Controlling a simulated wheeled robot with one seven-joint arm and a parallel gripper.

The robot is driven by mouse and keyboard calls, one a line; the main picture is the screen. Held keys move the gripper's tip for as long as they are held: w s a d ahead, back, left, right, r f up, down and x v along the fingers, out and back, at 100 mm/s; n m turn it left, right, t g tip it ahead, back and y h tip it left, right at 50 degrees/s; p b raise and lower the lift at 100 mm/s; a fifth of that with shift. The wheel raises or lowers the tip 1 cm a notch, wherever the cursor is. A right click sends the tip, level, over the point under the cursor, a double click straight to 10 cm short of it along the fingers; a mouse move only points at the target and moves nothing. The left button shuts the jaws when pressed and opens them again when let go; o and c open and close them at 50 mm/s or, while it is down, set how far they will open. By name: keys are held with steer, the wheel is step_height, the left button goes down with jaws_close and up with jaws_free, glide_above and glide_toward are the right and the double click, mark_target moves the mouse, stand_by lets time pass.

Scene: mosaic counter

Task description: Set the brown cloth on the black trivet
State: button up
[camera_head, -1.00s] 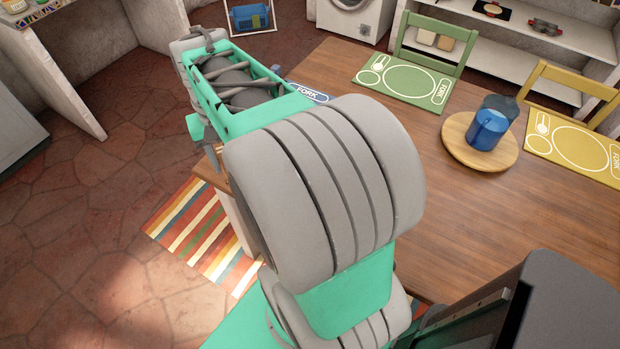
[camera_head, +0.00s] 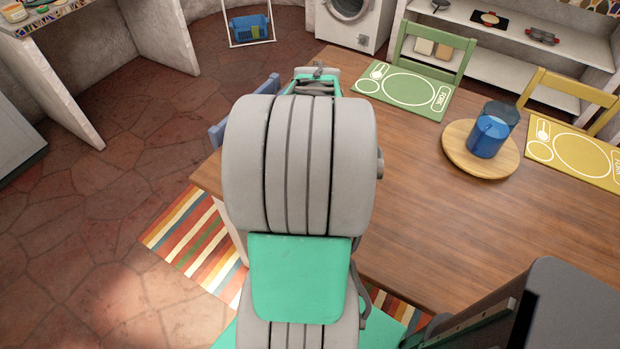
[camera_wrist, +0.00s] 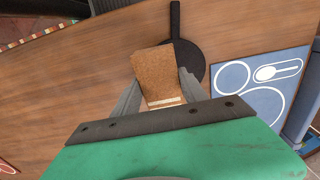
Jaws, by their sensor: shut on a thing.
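In the wrist view, the brown cloth (camera_wrist: 152,70) is held between the two grey fingers of my gripper (camera_wrist: 158,82), which is shut on it. The black trivet (camera_wrist: 187,60), flat and round with a long handle, lies on the wooden table just beyond and to the right of the cloth. The cloth covers part of the trivet's left side in this view. I cannot tell how high the cloth is above the table. In the head view my arm hides the cloth, the trivet and my fingers.
A blue placemat (camera_wrist: 257,88) lies right of the trivet in the wrist view. Green (camera_head: 408,88) and yellow (camera_head: 580,156) placemats lie at the table edge. The table's middle is bare.

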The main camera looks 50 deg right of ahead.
steer(key=w+f, duration=0.1)
steer(key=w+d+f, duration=0.1)
steer(key=f, duration=0.1)
steer(key=w+f, duration=0.1)
steer(key=f, duration=0.1)
steer(key=shift+w+d, duration=0.15)
steer(key=shift+d, duration=0.25)
steer(key=shift+f, duration=1.35)
steer(key=shift+f, duration=0.2)
steer(key=o, duration=1.3)
steer(key=shift+r, duration=0.1)
